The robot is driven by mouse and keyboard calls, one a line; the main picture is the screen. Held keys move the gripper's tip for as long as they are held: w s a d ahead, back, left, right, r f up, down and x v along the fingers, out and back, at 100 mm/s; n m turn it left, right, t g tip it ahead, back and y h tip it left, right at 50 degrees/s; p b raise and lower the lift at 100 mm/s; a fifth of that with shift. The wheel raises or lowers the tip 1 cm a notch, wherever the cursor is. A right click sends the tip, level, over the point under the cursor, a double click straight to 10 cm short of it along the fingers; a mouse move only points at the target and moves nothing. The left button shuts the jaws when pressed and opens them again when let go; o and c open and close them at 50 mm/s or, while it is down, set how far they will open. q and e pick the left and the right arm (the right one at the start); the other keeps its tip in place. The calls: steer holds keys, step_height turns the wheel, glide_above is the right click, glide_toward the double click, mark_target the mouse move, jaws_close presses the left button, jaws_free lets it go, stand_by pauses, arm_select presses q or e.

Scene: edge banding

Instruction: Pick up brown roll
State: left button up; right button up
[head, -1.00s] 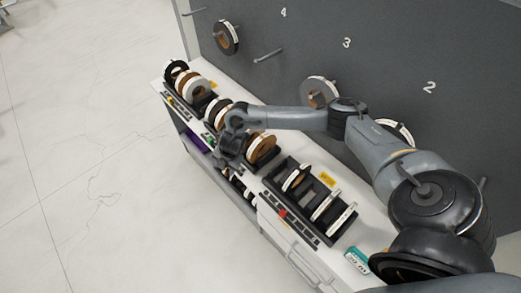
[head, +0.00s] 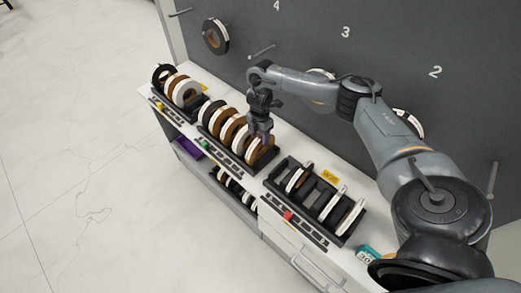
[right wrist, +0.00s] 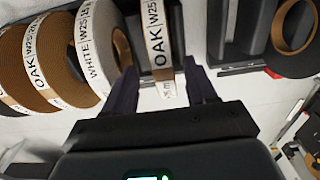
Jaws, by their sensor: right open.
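A brown roll (head: 262,152) stands upright at the right end of the middle rack. In the right wrist view, this roll (right wrist: 158,50) is seen edge-on, with a white band reading OAK W25. My right gripper (head: 260,136) is directly above it, pointing down. In the right wrist view my right gripper (right wrist: 162,82) is open, with one finger on each side of the roll's edge; I cannot tell whether they touch it. A WHITE W25 roll (right wrist: 98,50) is just left of the left finger, and more OAK rolls (right wrist: 45,65) are beyond it. My left gripper is not in view.
The middle rack (head: 215,148) holds several rolls close together. A left rack (head: 178,105) and a right rack (head: 310,205) stand on the same white counter. A dark wall with pegs and hanging rolls (head: 216,37) rises behind. Open floor lies left.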

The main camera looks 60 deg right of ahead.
mark_target(261, 143)
steer(key=shift+s+f+p, duration=0.15)
steer(key=shift+f+p, duration=0.05)
steer(key=shift+f, duration=1.1)
steer(key=shift+s+f+p, duration=0.1)
steer(key=shift+f+p, duration=0.05)
steer(key=shift+f, duration=1.15)
jaws_close()
